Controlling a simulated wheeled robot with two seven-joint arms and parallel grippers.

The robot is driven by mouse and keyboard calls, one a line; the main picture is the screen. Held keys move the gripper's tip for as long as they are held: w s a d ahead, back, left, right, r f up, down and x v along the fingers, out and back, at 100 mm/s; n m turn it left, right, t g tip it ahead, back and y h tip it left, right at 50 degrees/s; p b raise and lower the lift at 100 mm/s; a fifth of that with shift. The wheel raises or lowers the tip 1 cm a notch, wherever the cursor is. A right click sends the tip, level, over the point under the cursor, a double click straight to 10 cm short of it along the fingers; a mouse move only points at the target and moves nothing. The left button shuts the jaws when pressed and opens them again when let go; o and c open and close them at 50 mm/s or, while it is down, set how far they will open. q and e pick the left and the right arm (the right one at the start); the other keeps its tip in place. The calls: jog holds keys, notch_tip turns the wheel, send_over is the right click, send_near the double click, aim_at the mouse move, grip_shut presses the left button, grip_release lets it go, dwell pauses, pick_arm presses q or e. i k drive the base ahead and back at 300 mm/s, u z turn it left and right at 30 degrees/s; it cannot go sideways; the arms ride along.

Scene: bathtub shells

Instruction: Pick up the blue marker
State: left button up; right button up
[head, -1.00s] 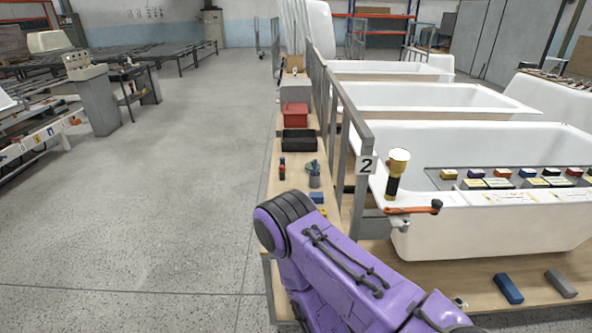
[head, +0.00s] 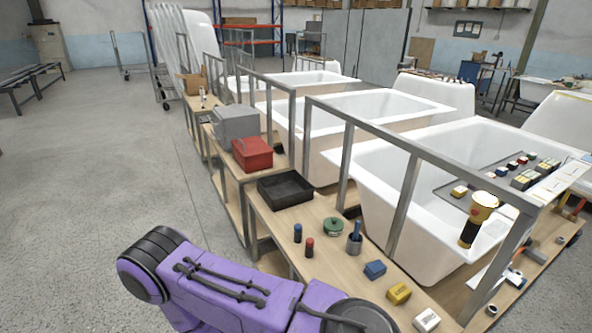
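A small upright blue cylinder (head: 298,233), which looks like the blue marker, stands on the wooden bench (head: 278,229) in the head view. A similar red cylinder (head: 309,247) stands right next to it, nearer to me. A grey cup (head: 354,244) to the right holds something blue, too small to identify. A purple arm link of mine crosses the bottom of the picture, in front of the near side of the bench. Neither of my grippers shows, so whether they are open or shut is hidden.
A black tray (head: 285,190) and a red box (head: 252,154) stand behind the cylinders. A green round item (head: 333,227), a blue block (head: 375,270) and a yellow block (head: 399,293) lie rightward. A metal rail (head: 409,190) separates bench and bathtubs (head: 440,150).

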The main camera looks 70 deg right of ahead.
aim_at(358, 223)
jog(key=i, duration=0.95)
jog(key=z, duration=2.6)
